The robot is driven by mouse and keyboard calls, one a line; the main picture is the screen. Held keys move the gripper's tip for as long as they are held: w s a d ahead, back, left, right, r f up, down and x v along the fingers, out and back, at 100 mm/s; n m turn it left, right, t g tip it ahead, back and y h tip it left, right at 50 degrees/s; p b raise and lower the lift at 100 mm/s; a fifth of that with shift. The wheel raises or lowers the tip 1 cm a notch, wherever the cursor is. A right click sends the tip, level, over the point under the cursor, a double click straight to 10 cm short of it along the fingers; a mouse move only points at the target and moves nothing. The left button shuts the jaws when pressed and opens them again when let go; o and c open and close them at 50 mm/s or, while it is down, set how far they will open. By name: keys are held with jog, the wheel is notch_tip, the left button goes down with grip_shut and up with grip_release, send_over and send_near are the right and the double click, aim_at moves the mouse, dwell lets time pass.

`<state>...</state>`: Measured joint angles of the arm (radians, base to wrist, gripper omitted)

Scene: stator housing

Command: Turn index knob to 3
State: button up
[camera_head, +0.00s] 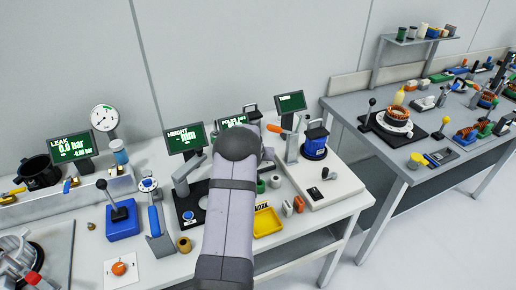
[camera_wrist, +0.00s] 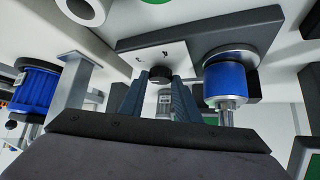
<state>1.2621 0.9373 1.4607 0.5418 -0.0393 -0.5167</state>
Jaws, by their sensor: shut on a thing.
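In the wrist view a small dark knob (camera_wrist: 160,74) stands on a white plate with a few dark marks (camera_wrist: 161,51); the marks are too small to read. My gripper (camera_wrist: 160,85) has its blue-grey ribbed fingers on either side of this knob and is shut on it. The knob's pointer and setting cannot be made out. In the head view my arm hides the gripper and this knob. An orange knob (camera_head: 119,268) on a white plate with small marks sits at the front left of the bench, well away from my arm.
In the wrist view a blue cylinder (camera_wrist: 230,82) on a dark base stands close right of the knob. A grey post (camera_wrist: 75,85) and a blue ribbed housing (camera_wrist: 35,88) stand left. In the head view a yellow tray (camera_head: 267,222) lies right of my arm.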

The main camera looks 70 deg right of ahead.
jog(key=shift+w+d+r+m+g+h+p, duration=0.15)
jog(key=shift+r+m+g+p, duration=0.2)
jog(key=shift+p, duration=2.35)
jog(key=shift+w+d+r+m+g+h+p, duration=0.15)
jog(key=shift+r+m+g+p, duration=0.25)
jog(key=shift+p, duration=2.25)
jog(key=shift+a+f+m+p, duration=0.15)
jog(key=shift+m+p, duration=0.2)
jog(key=shift+p, duration=0.8)
jog(key=shift+w+f+m+g+p, duration=0.1)
jog(key=shift+f+m+g+p, duration=0.2)
jog(key=shift+m+g+p, duration=0.25)
jog(key=shift+f, duration=0.1)
jog(key=o, duration=1)
jog(key=shift+o, duration=0.2)
jog(key=shift+a+f, duration=0.1)
jog(key=shift+a, duration=0.05)
jog(key=shift+s+f+b, duration=0.2)
jog(key=shift+b, duration=0.15)
jog(key=b, duration=0.2)
jog(key=n+t+b, duration=0.1)
jog(key=b, duration=0.1)
jog(key=shift+f+n, duration=0.2)
jog(key=shift+n, duration=0.05)
